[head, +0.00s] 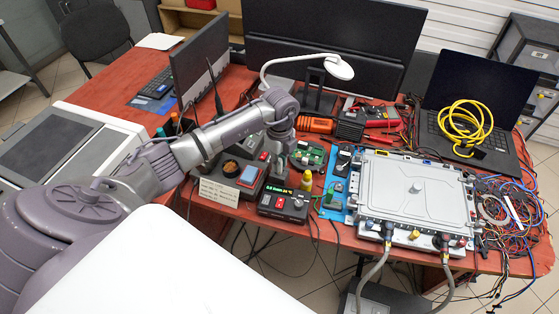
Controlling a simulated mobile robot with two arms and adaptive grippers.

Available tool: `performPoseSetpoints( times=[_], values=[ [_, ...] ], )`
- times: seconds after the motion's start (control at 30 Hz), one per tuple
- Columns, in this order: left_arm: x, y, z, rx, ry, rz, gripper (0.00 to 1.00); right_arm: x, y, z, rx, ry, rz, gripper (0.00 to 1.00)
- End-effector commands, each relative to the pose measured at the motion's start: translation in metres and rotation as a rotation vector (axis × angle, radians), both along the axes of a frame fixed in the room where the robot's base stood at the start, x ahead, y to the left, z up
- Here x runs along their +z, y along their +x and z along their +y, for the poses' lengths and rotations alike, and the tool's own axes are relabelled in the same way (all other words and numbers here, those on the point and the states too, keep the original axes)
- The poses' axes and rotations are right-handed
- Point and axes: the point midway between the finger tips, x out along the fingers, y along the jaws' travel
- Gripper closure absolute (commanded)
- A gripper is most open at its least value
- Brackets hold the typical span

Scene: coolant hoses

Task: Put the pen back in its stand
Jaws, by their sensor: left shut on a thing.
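My left gripper (281,169) points down over the electronics at the front middle of the red table. It is shut on a thin thing, taken to be the pen, which the fingers and wrist mostly hide. Just left of the gripper is a dark stand-like unit (249,176) with a blue-grey pad and a round holder (230,167) with brownish filling. I cannot tell for sure which part is the pen's stand. A black station (283,205) with a lit display is just below the gripper. My right gripper is not in view.
A grey metal case (415,190) with hoses stands to the right on the table (345,236). A small yellow bottle (306,181) and green circuit board (308,153) are close to the gripper. A white lamp (340,67) arches behind. Tangled wires (510,212) crowd the right end.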

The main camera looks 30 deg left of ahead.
Motion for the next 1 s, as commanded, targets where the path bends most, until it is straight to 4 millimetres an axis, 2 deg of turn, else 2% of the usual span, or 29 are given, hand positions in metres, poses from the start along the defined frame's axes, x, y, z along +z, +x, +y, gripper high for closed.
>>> performPoseSetpoints(
  times=[0.37, 0.4, 0.57, 0.77, 0.93, 1.0],
  values=[
    [-0.0006, 0.0000, 0.0002, 0.000, 0.000, 0.000, 1.00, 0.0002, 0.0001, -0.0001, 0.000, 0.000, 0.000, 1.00],
    [-0.0005, 0.0000, 0.0002, 0.000, 0.000, 0.000, 0.79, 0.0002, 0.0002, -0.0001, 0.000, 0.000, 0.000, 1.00],
    [-0.0005, 0.0000, 0.0001, 0.000, 0.000, 0.000, 0.53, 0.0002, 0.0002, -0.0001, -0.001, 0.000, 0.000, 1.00],
    [-0.0006, 0.0000, 0.0001, 0.000, 0.000, 0.000, 0.53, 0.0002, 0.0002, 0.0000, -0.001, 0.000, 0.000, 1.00],
    [-0.0007, -0.0001, 0.0001, 0.000, 0.000, 0.000, 0.27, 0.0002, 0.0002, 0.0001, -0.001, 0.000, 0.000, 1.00],
    [-0.0007, 0.0000, 0.0001, 0.000, 0.000, 0.000, 0.24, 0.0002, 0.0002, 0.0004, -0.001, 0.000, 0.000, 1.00]
  ],
)
